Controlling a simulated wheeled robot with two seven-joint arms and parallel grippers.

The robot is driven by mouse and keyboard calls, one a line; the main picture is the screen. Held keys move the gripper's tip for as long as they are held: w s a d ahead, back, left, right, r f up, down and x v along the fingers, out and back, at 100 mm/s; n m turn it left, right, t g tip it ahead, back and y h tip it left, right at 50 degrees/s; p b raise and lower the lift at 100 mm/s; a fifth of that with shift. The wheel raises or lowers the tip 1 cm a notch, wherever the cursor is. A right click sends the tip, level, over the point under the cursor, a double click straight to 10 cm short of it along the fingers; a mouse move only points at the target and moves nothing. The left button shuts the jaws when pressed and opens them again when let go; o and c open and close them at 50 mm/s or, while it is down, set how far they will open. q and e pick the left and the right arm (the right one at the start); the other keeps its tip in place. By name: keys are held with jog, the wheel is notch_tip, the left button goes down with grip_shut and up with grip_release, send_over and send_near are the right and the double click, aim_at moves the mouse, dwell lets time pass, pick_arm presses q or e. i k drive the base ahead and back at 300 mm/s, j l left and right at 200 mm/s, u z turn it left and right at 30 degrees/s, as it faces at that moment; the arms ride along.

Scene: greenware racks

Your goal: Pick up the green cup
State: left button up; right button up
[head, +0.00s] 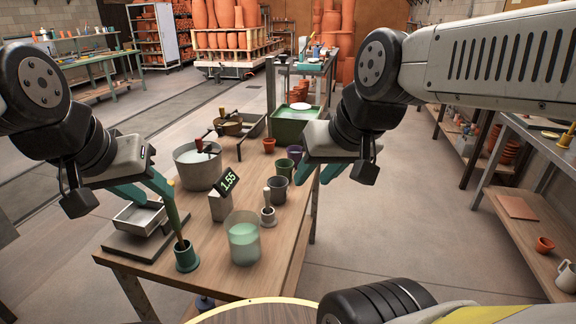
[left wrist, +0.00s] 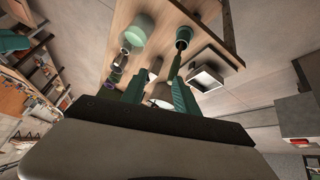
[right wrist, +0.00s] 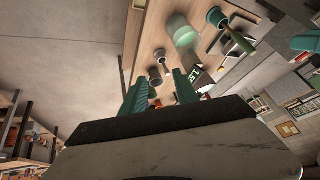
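A row of small cups stands along the table's right side in the head view: a dark green cup (head: 284,167), a purple cup (head: 294,152) behind it and a dark grey cup (head: 278,188) in front. Another dark green pot (head: 187,259) stands at the near left with a brush-like stick in it; it also shows in the left wrist view (left wrist: 183,33) and right wrist view (right wrist: 216,17). My left gripper (head: 152,195) is open and empty, above the table's left side. My right gripper (head: 316,172) is open and empty, above the right edge near the cups.
A beaker of pale green liquid (head: 243,243), a mortar with pestle (head: 268,216) and a display reading 1.55 (head: 228,181) stand mid-table. A grey bucket (head: 197,170) and a metal tray (head: 139,218) are at left. A terracotta pot (head: 269,145) and green tub (head: 290,130) are behind.

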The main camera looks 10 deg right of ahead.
aim_at(284, 172)
jog(key=k+l+u, duration=0.1)
jog(key=l, duration=0.35)
jog(key=k+l+u, duration=0.1)
jog(key=l, duration=0.35)
jog(key=k+l+u, duration=0.15)
jog(key=l, duration=0.3)
jog(key=k+l+u, duration=0.1)
jog(key=l, duration=0.3)
jog(key=k+l+u, duration=0.1)
jog(key=k+l, duration=0.15)
jog(key=l, duration=0.15)
jog(key=k+l+u, duration=0.1)
jog(key=l, duration=0.3)
jog(key=k, duration=0.1)
